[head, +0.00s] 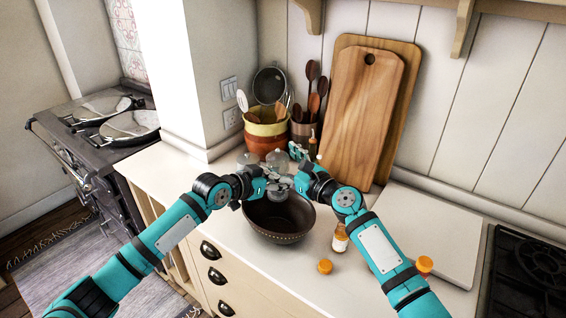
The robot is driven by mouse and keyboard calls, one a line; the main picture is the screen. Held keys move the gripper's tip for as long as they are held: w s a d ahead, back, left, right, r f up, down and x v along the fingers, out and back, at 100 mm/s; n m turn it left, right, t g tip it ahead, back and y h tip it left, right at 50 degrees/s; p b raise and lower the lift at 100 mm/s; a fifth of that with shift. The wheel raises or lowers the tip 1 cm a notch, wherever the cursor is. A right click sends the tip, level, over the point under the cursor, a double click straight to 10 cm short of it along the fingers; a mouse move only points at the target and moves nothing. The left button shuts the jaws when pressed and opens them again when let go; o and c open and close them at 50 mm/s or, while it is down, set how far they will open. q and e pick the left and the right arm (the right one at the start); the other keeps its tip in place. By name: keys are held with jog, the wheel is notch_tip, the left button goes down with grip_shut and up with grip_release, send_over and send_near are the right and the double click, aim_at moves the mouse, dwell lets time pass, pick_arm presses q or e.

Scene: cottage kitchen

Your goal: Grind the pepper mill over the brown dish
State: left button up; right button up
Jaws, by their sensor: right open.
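The brown dish (279,226) is a dark round bowl on the counter, below and in front of both wrists. Its far rim is partly hidden by my grippers. My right gripper (301,152) is open, beyond the bowl near the backsplash items. My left gripper (277,183) is over the bowl's far side, close to the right wrist; its fingers overlap other things, so I cannot tell its state. I cannot clearly pick out the pepper mill. A small dark item with an orange part (312,146) stands by the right gripper, and clear glass jars (277,159) stand behind the left one.
A small bottle (340,240) and orange lidded items (325,266) stand right of the bowl. A utensil crock (265,135) and wooden boards (364,115) are at the wall. A white board (430,235) lies beside the black hob (530,270).

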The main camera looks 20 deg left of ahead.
jog(key=shift+d, duration=0.1)
jog(key=v, duration=1.1)
jog(key=shift+s+d, duration=0.3)
jog(key=shift+f, duration=0.1)
jog(key=w+a+g, duration=0.1)
jog(key=w+a, duration=0.1)
jog(key=a, duration=0.1)
jog(key=w+a+g+y, duration=0.1)
jog(key=w+a, duration=0.2)
jog(key=a, duration=0.1)
jog(key=w+a+g+y, duration=0.1)
jog(key=w+a, duration=0.1)
jog(key=a, duration=0.2)
jog(key=shift+w+a+r+n, duration=0.2)
jog(key=shift+a+n, duration=0.05)
jog(key=shift+n, duration=0.05)
jog(key=c, duration=1.2)
jog(key=shift+o, duration=0.2)
